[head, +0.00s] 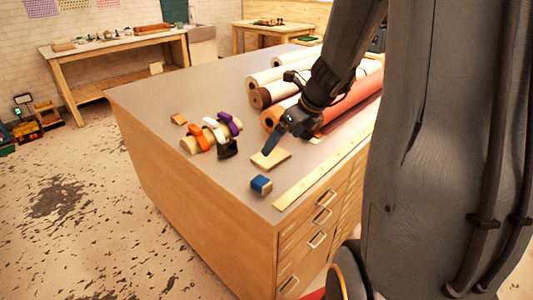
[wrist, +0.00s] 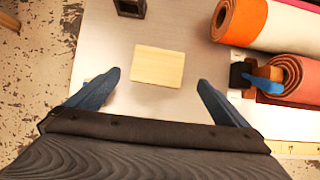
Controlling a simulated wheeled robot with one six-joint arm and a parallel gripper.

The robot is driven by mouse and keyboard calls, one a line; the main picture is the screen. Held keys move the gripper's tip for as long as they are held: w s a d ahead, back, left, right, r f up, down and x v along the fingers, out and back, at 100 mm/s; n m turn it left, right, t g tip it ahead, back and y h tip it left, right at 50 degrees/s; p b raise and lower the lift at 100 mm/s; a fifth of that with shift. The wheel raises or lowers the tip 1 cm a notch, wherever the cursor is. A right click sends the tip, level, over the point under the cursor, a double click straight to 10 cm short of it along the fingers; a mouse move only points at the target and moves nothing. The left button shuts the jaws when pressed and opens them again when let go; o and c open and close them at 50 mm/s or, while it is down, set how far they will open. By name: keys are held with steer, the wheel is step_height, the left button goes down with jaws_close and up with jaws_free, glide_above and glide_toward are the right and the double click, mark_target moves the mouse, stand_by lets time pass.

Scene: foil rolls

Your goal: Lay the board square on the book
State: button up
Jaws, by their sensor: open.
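The board (head: 270,159), a small pale wooden rectangle, lies flat on the grey cabinet top, left of the rolls. In the wrist view the board (wrist: 158,67) lies ahead, between the lines of my two blue fingers. My gripper (wrist: 159,78) is open with nothing between its fingers. In the head view my gripper (head: 275,142) points down close to the board; whether it touches the board I cannot tell. I cannot make out a book for certain in either view.
Several large rolls (head: 270,75) lie right of the board. A blue block (head: 261,184) and a long pale strip (head: 318,172) lie near the front edge. The far left of the cabinet top (head: 155,95) is clear.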

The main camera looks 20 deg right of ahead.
mark_target(272, 156)
steer(key=x, duration=0.7)
steer(key=shift+s+a+f+b, duration=0.15)
steer(key=shift+a+f+b, duration=0.05)
steer(key=shift+b, duration=0.1)
steer(key=c, duration=1)
